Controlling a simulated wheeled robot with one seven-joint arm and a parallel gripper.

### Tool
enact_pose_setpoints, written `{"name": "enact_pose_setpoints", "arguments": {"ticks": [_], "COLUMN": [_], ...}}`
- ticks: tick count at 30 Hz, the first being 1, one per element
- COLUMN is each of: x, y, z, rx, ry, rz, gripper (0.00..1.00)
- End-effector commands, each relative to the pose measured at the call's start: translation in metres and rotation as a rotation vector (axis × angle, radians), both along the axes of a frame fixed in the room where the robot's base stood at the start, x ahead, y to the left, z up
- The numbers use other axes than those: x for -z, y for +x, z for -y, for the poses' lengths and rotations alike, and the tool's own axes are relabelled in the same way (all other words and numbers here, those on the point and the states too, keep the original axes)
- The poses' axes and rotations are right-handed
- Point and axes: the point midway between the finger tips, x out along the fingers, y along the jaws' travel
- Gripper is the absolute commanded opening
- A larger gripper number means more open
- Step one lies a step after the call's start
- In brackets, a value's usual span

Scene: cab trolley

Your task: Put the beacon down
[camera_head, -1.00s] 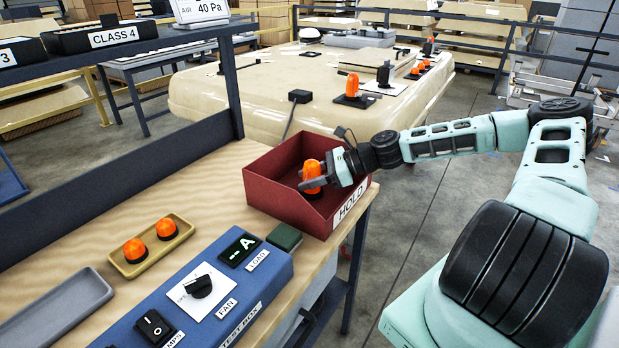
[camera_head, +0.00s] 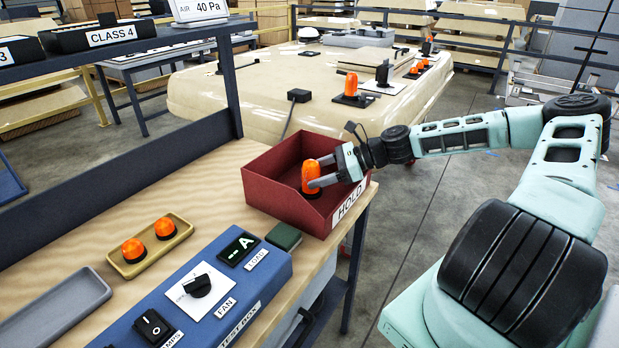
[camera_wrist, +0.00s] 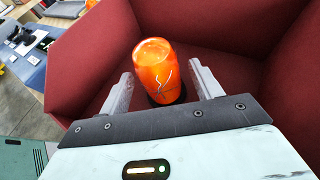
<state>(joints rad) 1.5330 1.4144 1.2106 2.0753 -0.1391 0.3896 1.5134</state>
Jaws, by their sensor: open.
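The orange beacon (camera_head: 311,177) stands upright inside the red bin marked HOLD (camera_head: 268,188). In the wrist view the beacon (camera_wrist: 158,72) shows what look like crack lines on its side, and its dark base is partly visible below. My gripper (camera_head: 318,172) is open, with its fingers reaching over the bin around the beacon. In the wrist view a gap shows between each finger and the beacon, and the bin's red walls (camera_wrist: 240,30) surround it.
Left of the bin on the wooden bench are a blue test box (camera_head: 215,290), a tan tray (camera_head: 130,270) with two orange beacons, and an empty grey tray (camera_head: 60,312). A cream cab roof (camera_head: 220,95) with more beacons stands behind.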

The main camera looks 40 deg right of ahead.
Motion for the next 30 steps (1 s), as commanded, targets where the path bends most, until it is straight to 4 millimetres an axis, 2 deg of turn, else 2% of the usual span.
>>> {"name": "enact_pose_setpoints", "arguments": {"ticks": [1,6,12,18,30], "x": [-0.004,-0.018,-0.031,-0.036,-0.036], "y": [-0.006,-0.026,-0.043,-0.050,-0.050], "z": [0.011,0.037,0.060,0.068,0.068], "rx": [0.005,0.004,0.001,-0.001,-0.001], "ry": [-0.004,-0.003,0.000,0.003,0.003], "rz": [0.001,0.000,0.000,0.000,0.000], "gripper": [0.64,0.64,0.64,0.64,0.64]}}
